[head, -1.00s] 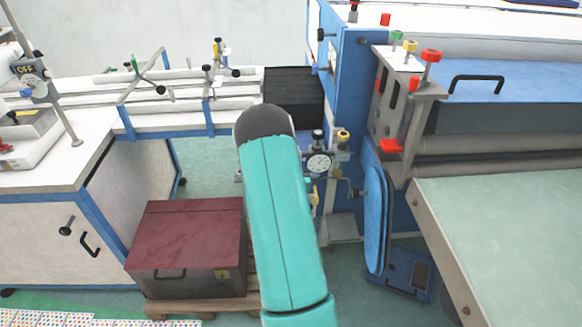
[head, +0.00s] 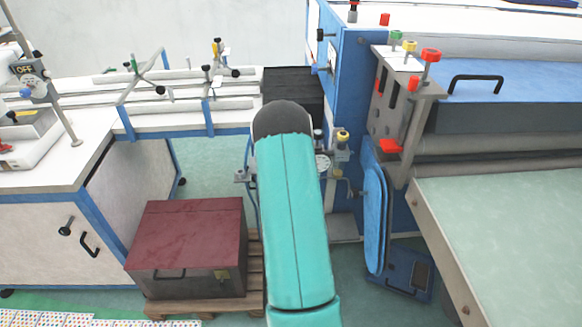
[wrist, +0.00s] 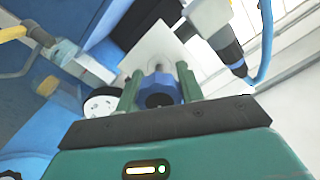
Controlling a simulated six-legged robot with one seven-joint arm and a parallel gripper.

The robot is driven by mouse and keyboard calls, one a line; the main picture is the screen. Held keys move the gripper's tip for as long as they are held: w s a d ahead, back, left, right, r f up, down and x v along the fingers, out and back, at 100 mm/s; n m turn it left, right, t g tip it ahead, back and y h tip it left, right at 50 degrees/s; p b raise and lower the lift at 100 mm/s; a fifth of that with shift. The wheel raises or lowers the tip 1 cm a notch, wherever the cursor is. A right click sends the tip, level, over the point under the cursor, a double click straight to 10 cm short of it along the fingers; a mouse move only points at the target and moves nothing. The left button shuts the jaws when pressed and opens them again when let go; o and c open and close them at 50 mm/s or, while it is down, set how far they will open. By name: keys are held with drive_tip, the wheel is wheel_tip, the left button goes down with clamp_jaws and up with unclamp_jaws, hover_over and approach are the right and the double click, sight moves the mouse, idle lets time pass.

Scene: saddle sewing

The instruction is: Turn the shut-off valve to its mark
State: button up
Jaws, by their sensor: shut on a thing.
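In the wrist view, my gripper (wrist: 158,75) has its two green fingers on either side of a blue round knob (wrist: 159,94) with a dark centre, and it is shut on it. I take this knob for the shut-off valve's handle. A pale plate (wrist: 152,42) lies behind the fingers. I cannot make out the mark. In the head view, my teal arm reaches toward the pipe fittings beside the blue machine and hides the gripper and the knob.
A round white gauge (wrist: 100,103) sits close left of the fingers; it shows partly beside my arm in the head view (head: 323,162). A yellow handle (wrist: 14,33) is farther left. A maroon-topped box (head: 190,233) stands on a pallet. A blue machine (head: 347,100) rises at right.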

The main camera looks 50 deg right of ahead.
drive_tip(key=o, duration=1)
drive_tip(key=shift+s+a, duration=0.1)
drive_tip(key=v, duration=1.3)
drive_tip(key=shift+s+a, duration=0.25)
drive_tip(key=shift+w, duration=0.1)
